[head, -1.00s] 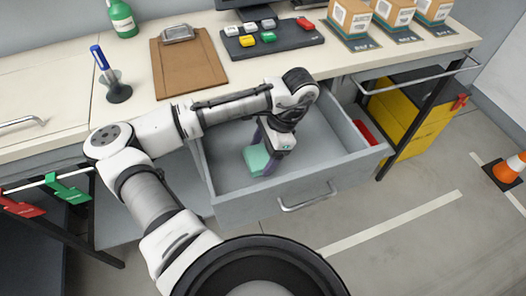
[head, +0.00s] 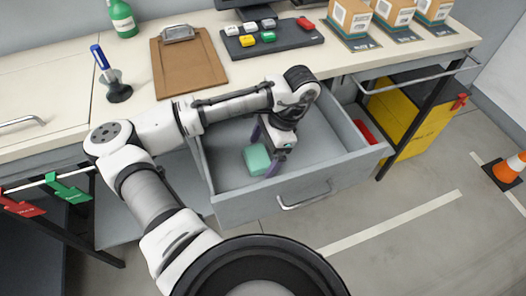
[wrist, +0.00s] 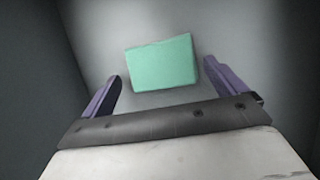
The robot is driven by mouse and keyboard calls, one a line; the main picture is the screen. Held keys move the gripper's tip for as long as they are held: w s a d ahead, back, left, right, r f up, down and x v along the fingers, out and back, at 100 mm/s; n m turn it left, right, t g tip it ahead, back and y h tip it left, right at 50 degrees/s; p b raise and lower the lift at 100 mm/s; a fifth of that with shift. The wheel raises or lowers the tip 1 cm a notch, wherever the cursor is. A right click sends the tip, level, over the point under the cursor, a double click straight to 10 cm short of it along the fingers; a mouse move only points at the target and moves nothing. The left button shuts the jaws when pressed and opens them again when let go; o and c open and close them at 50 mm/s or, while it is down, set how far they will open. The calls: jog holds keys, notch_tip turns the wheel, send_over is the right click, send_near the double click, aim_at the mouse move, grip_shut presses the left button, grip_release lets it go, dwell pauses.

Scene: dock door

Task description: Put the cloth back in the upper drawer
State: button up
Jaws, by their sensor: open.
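The cloth, a folded mint-green block (head: 257,158), lies on the floor of the open upper drawer (head: 320,165), toward its left side. It also shows in the wrist view (wrist: 162,62), slightly beyond and between the two purple fingers. My gripper (head: 264,152) is inside the drawer with its fingers spread. In the wrist view my gripper (wrist: 160,88) is open, with a gap between each finger and the cloth. The drawer is pulled out, and its front panel with the handle (head: 305,196) faces the robot.
Above, the worktop holds a clipboard (head: 187,65), a button panel (head: 268,38), a pen holder (head: 117,90), a green bottle (head: 122,20) and boxes (head: 350,17). A yellow cabinet (head: 415,115) and a cone (head: 508,168) stand right.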

jog(key=v, duration=1.1)
jog(key=shift+r, duration=0.2)
jog(key=shift+d, duration=0.2)
